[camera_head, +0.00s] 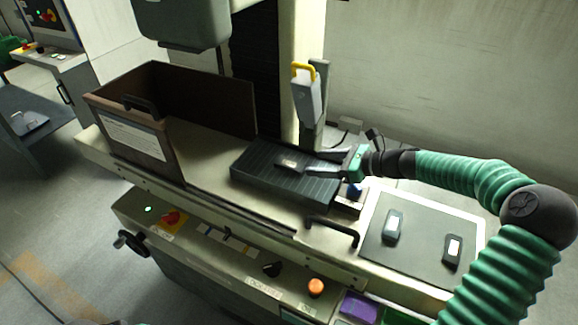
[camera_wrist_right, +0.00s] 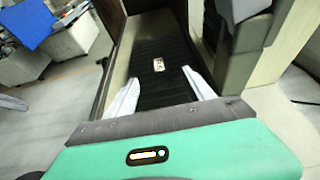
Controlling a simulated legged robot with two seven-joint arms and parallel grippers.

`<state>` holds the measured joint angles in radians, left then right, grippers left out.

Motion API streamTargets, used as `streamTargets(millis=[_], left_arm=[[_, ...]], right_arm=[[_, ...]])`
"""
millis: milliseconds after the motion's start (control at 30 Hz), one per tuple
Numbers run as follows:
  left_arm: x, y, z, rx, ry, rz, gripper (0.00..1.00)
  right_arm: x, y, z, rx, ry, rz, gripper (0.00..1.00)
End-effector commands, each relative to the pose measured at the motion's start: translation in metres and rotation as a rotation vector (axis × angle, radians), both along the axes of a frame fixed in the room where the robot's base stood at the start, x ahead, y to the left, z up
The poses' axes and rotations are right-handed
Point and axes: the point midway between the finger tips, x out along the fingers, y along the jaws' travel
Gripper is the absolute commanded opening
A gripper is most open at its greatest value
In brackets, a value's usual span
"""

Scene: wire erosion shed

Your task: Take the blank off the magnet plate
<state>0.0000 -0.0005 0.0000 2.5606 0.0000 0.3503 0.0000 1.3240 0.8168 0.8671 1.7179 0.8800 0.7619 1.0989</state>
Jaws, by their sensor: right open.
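The magnet plate (camera_head: 262,178) is a dark ribbed slab on the machine bed, and its dark top also shows in the right wrist view (camera_wrist_right: 165,95). My left gripper is not in view.
A brown open box (camera_head: 175,120) stands left of the plate. A yellow-handled grey device (camera_head: 306,95) rises behind it. A pale-edged dark mat (camera_head: 415,243) at the right holds two labelled pieces. A black bar handle (camera_head: 332,230) stands at the front edge, above the control panel (camera_head: 225,245).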

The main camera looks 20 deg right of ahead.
Motion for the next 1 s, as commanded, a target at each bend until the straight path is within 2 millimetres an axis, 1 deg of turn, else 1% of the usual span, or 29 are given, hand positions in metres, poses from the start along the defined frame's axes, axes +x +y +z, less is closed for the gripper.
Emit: streamTargets(millis=[33,100,267,500,600,767,800,867,1000], left_arm=[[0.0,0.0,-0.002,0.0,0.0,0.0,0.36],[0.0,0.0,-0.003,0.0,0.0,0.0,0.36],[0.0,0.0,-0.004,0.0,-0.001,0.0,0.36],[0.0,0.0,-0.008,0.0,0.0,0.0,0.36],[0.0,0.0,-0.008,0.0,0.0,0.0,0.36],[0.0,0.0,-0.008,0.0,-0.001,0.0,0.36],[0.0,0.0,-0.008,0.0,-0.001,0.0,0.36],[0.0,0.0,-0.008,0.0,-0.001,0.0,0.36],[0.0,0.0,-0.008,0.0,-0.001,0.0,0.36]], right_arm=[[0.008,0.009,-0.006,0.002,-0.001,0.004,0.62],[0.018,0.016,-0.011,0.002,0.0,0.003,0.62],[0.029,0.025,-0.016,0.0,-0.001,0.001,0.62],[0.058,0.051,-0.034,0.0,-0.001,0.001,0.62],[0.063,0.054,-0.036,-0.001,-0.001,0.002,0.62],[0.062,0.054,-0.036,-0.001,0.0,0.0,0.62],[0.062,0.054,-0.036,-0.001,0.0,0.0,0.6],[0.062,0.054,-0.036,-0.001,0.0,0.0,0.52],[0.062,0.054,-0.036,-0.002,0.001,0.001,0.34]])
